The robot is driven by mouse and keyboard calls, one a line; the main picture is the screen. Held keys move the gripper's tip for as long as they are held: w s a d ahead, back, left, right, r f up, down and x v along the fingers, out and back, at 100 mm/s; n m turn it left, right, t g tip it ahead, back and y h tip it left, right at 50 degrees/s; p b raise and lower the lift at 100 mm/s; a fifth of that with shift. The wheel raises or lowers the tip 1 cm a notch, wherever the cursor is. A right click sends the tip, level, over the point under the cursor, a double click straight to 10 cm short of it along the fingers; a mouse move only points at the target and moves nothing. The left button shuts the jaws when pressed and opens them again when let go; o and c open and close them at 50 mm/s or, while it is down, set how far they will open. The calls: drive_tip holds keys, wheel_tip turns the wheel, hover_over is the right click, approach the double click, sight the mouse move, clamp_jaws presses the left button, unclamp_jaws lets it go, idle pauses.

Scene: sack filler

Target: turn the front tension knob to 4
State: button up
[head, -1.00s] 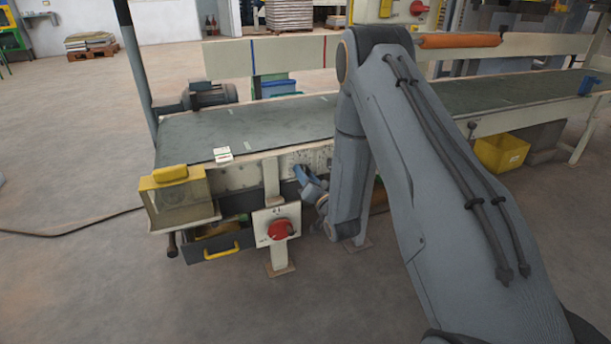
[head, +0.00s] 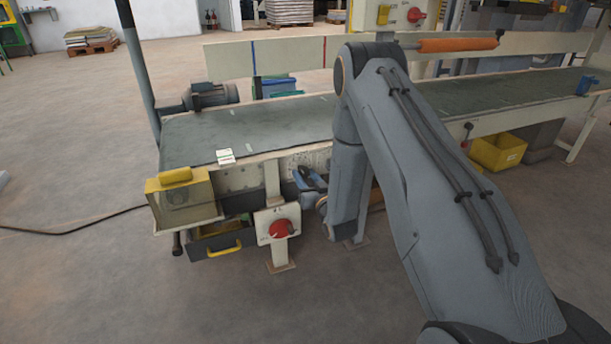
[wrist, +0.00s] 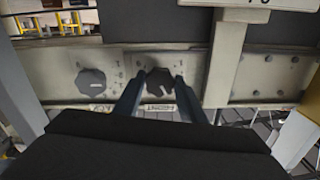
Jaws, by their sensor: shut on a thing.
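In the wrist view a dark knob (wrist: 160,80) on the pale side plate sits between my two fingertips. My gripper (wrist: 159,88) is shut on it. A second dark round knob (wrist: 91,82) with a light pointer mark is to its left, apart from the fingers. Small scale marks surround both knobs, but their numbers are too small to read. In the head view my gripper (head: 309,179) is at the conveyor's near side, partly behind my arm; the held knob is hidden there.
A red rotary switch (head: 281,229) on a pale box stands just left of and below my gripper. An open drawer with a yellow handle (head: 225,249) is farther left. The conveyor belt (head: 270,128) lies above. The floor in front is clear.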

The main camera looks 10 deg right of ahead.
idle(0.3)
drive_tip(key=o, duration=1)
drive_tip(key=shift+o, duration=0.2)
drive_tip(key=s+d+p, duration=0.1)
drive_tip(key=s+p, duration=0.1)
drive_tip(key=s, duration=0.5)
drive_tip(key=shift+s+d, duration=0.15)
drive_tip(key=shift+s, duration=0.25)
